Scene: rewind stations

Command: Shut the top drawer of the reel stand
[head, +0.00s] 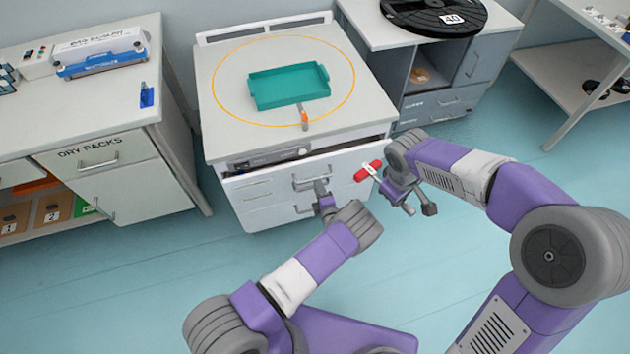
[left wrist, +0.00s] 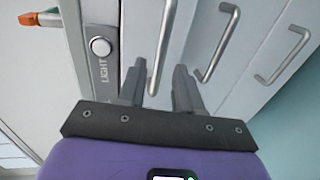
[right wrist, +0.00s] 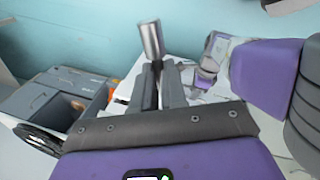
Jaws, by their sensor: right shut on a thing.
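The white reel stand (head: 222,112) stands in the middle of the head view, with a drawer front and bar handles facing me. A narrow dark gap shows above the top drawer (head: 345,165); I cannot tell exactly how far out it is. My left gripper (head: 321,187) is at the top drawer's handle. In the left wrist view, its fingers (left wrist: 160,72) are apart, with the nearest handle (left wrist: 164,40) between them.
A teal tray (head: 262,102) lies inside an orange ring on the stand top. An orange-tipped piece (head: 304,118) sits at the top's front edge. A cabinet marked DRY PACKS (head: 95,165) stands left. A grey unit with a black reel (head: 405,20) stands right. The floor is clear.

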